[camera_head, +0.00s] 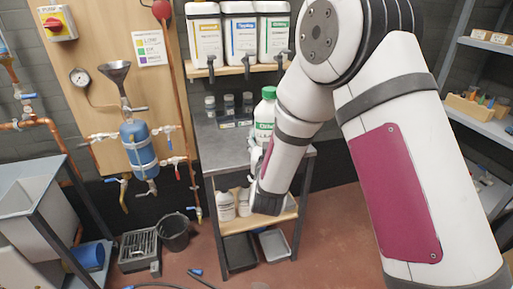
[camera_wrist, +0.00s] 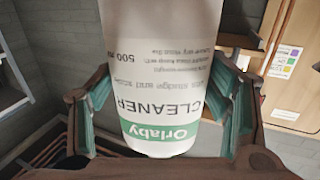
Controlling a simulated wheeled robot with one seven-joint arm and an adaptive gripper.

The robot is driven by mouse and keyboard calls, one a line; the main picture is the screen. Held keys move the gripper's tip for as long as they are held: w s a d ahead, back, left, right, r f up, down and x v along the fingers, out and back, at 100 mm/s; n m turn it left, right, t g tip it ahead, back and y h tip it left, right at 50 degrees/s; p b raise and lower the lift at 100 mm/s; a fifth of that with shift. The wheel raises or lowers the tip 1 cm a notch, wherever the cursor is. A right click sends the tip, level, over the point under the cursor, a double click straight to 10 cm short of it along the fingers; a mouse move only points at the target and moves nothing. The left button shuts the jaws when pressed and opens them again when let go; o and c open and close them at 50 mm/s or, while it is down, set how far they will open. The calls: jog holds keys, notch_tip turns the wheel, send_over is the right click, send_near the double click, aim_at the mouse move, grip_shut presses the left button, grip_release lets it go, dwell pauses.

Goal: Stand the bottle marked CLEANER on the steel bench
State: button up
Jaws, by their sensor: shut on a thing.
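A white bottle with a green cap and a green-and-white label (camera_head: 265,113) stands upright in the head view, in front of the wall at the grey-topped bench (camera_head: 222,150). In the wrist view the CLEANER bottle (camera_wrist: 160,75) sits between the teal pads of my gripper (camera_wrist: 165,112), its lettering upside down in the picture. My gripper (camera_head: 257,160) is shut on it. My arm hides the bottle's lower part in the head view, so I cannot tell whether its base touches the bench top.
Small jars (camera_head: 228,104) stand at the back of the bench. Three labelled canisters (camera_head: 240,35) with taps sit on the shelf above. White bottles (camera_head: 225,206) are on the bench's lower shelf. The bench top's left front is clear. A dark bucket (camera_head: 174,232) is on the floor.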

jog(key=w+a+f+n+y+b, duration=0.2)
jog(key=a+f+y+b, duration=0.15)
jog(key=a, duration=0.65)
jog(key=w+a+f+n+y+b, duration=0.15)
jog(key=a+f+b, duration=0.3)
jog(key=a, duration=0.55)
jog(key=b, duration=0.1)
send_over(221, 155)
jog(key=shift+m, duration=0.25)
jog(key=shift+w+d+f, duration=0.1)
jog(key=shift+f, duration=2.15)
jog(key=o, duration=1.7)
jog(key=shift+f, duration=0.2)
